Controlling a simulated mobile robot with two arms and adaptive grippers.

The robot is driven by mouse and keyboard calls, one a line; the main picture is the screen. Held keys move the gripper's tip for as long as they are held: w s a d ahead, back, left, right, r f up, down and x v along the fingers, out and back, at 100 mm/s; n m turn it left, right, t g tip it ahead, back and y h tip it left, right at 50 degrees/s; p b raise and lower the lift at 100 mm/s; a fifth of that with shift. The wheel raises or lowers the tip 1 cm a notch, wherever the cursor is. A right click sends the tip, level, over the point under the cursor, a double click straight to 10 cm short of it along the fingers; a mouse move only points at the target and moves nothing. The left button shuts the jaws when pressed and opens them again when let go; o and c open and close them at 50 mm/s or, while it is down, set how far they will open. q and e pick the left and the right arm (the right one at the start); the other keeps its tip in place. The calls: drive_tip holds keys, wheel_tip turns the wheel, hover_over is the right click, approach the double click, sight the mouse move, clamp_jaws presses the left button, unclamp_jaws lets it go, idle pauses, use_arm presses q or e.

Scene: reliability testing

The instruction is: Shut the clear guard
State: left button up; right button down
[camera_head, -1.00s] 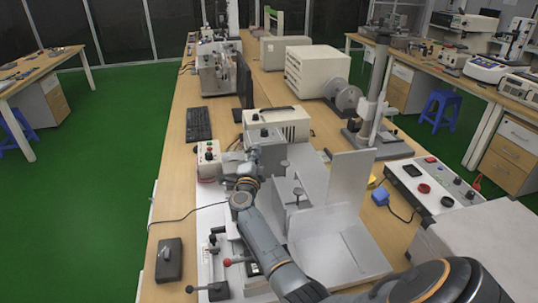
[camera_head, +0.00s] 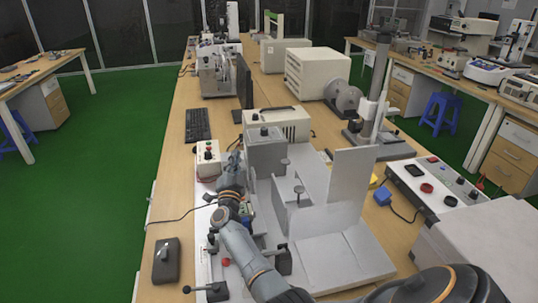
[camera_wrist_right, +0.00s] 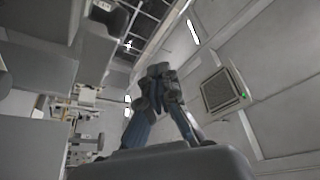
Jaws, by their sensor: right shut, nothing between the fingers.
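A pale, see-through-looking panel (camera_head: 325,219), which I take to be the clear guard, stands across the grey test machine beside a taller upright grey plate (camera_head: 351,175). I cannot tell its hinge or exact edges. My right arm comes in from the bottom and lies along the left side of the machine. My right gripper (camera_head: 234,161) is at the machine's far left, next to the grey block (camera_head: 266,151) and apart from the panel. In the wrist view the right gripper (camera_wrist_right: 158,72) is shut and empty. My left gripper is out of view.
A control box (camera_head: 207,160) with a red button stands just left of the right gripper. Lever handles (camera_head: 207,290) lie at the machine's front left. A keyboard (camera_head: 198,125) is farther back. A button panel (camera_head: 435,182) and a blue plug (camera_head: 383,196) are on the right.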

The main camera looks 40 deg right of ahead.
drive_tip(key=shift+w+a+f, duration=0.1)
drive_tip(key=shift+a, duration=0.05)
idle(0.5)
wheel_tip(320, 180, up, 4)
drive_tip(key=p, duration=0.4)
drive_tip(key=s+a+f+b, duration=0.2)
drive_tip(key=s+a+f, duration=0.1)
drive_tip(key=s, duration=0.5)
drive_tip(key=shift+s+a+f, duration=0.2)
drive_tip(key=shift+a+f, duration=0.15)
drive_tip(key=shift+a, duration=0.4)
drive_tip(key=shift+f, duration=0.1)
